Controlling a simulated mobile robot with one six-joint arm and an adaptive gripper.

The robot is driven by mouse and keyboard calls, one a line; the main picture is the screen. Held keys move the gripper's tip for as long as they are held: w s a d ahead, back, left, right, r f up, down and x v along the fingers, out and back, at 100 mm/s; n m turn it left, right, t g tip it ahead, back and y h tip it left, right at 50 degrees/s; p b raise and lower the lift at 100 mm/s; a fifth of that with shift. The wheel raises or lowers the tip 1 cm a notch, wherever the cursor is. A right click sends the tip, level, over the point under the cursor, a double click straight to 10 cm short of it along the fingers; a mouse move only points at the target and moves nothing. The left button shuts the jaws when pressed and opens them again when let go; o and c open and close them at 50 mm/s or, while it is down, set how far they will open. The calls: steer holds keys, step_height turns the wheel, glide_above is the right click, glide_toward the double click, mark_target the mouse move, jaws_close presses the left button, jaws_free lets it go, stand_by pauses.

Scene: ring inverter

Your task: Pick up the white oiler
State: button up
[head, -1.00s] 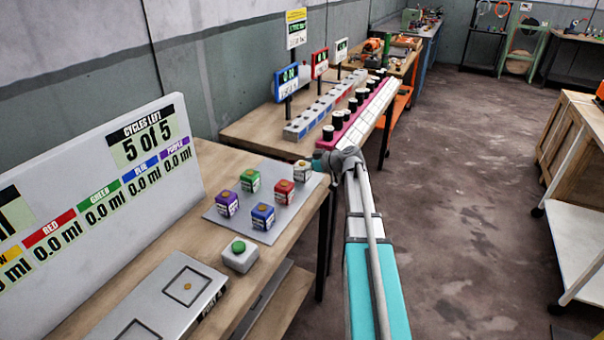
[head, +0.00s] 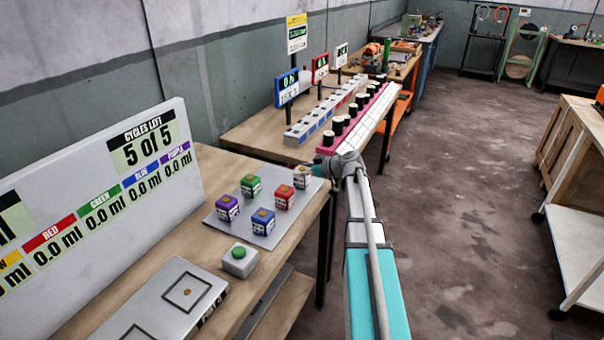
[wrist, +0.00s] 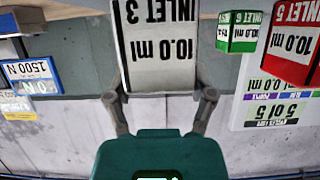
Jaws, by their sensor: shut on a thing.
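The white oiler (head: 302,176) is at the far right corner of the grey plate (head: 228,231) in the head view. In the wrist view the white oiler (wrist: 155,45), marked INLET 3 and 10.0 ml, appears upside down between my fingers. My gripper (wrist: 160,92) is shut on its sides. In the head view my gripper (head: 321,170) reaches the oiler from the right, its fingers partly hidden. I cannot tell whether the oiler touches the plate.
Green (head: 251,185), red (head: 284,195), purple (head: 227,208) and blue (head: 263,221) oilers stand close on the plate. A green-button box (head: 239,260) is nearer. A display board (head: 100,210) stands left. The floor aisle (head: 470,200) is open on the right.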

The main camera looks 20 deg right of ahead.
steer(key=shift+r, duration=0.1)
step_height(320, 180, up, 2)
steer(key=shift+p, duration=1.1)
steer(key=s+a+r+p, duration=0.1)
steer(key=s+r+p, duration=0.9)
steer(key=s, duration=0.4)
steer(key=shift+r+p, duration=0.35)
